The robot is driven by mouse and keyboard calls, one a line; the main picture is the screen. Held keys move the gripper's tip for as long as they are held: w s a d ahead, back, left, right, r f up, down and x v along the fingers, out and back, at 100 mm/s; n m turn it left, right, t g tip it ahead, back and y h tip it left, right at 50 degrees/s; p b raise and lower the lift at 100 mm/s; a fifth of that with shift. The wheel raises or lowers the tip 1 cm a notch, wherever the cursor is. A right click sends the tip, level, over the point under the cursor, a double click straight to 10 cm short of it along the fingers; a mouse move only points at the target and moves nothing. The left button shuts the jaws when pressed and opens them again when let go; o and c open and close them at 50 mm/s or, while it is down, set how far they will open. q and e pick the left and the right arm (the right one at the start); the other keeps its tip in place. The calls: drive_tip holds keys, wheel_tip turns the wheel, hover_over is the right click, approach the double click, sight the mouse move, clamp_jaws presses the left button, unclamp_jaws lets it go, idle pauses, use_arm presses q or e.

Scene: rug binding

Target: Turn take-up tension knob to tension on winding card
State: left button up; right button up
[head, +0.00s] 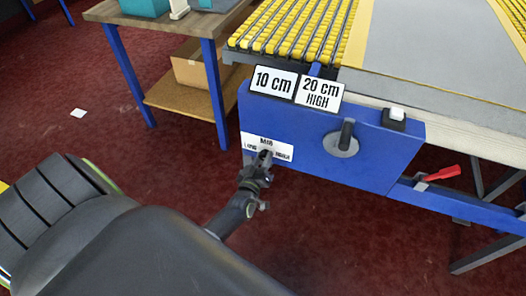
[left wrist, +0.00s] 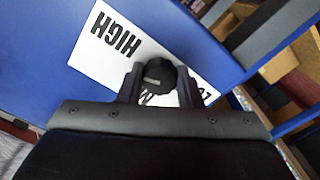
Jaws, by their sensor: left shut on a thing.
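The black tension knob (left wrist: 158,76) sits on a white label (left wrist: 112,42) with "HIGH" readable in the left wrist view. My left gripper (left wrist: 160,84) is shut on the knob, one finger on each side of it. In the head view my left gripper (head: 262,160) reaches the white label (head: 280,148) at the lower left of the blue panel (head: 300,118) and mostly hides the knob. Cards reading "10 cm" (head: 273,81) and "20 cm HIGH" (head: 319,94) stand on the panel's top edge. My right gripper is not in view.
A black lever on a grey disc (head: 341,146) and a white button on a black box (head: 396,115) are right of the knob. A red handle (head: 443,174) sits on the blue rail. A wooden bench (head: 125,15) with a cardboard box (head: 192,66) stands behind left.

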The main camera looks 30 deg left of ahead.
use_arm(q)
drive_tip(key=shift+f+m+p, duration=0.1)
drive_tip(key=shift+m+p, duration=0.55)
drive_tip(key=shift+m, duration=1.15)
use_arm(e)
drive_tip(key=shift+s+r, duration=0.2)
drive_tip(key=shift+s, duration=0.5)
use_arm(q)
drive_tip(key=o, duration=1)
drive_tip(key=shift+c, duration=0.2)
drive_tip(key=v, duration=1.7)
drive_tip(key=shift+s+d+p, duration=0.15)
drive_tip(key=shift+s+p, duration=0.05)
drive_tip(key=shift+p, duration=0.2)
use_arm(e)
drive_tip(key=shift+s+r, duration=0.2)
